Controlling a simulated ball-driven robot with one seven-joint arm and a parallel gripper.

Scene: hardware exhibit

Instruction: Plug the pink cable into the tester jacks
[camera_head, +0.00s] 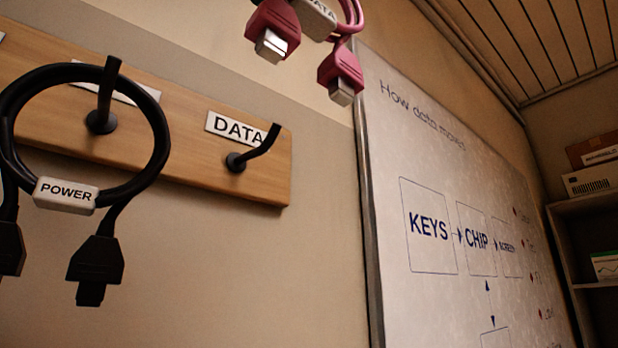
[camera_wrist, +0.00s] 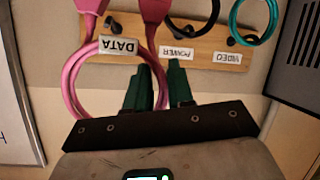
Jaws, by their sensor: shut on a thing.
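The pink cable (camera_head: 346,28) hangs in the air at the top of the head view, its loop cut off by the frame. It carries a white DATA tag (camera_head: 318,12) and two pink plugs with pale metal ends (camera_head: 271,42) (camera_head: 341,88), which point downward. In the wrist view the pink loop (camera_wrist: 68,84) runs down to my gripper (camera_wrist: 160,72), with the tag (camera_wrist: 118,46) left of the fingers. My gripper is shut on the cable's right strand; the exact contact is partly hidden by the dark green fingers. The tester jacks are in neither view.
A wooden rack (camera_head: 200,140) on the wall has an empty hook (camera_head: 240,160) by its DATA label. A black POWER cable (camera_head: 160,140) hangs at left. A teal cable (camera_wrist: 235,30) hangs further along the rack. A whiteboard (camera_head: 430,170) and shelves (camera_head: 590,205) stand at right.

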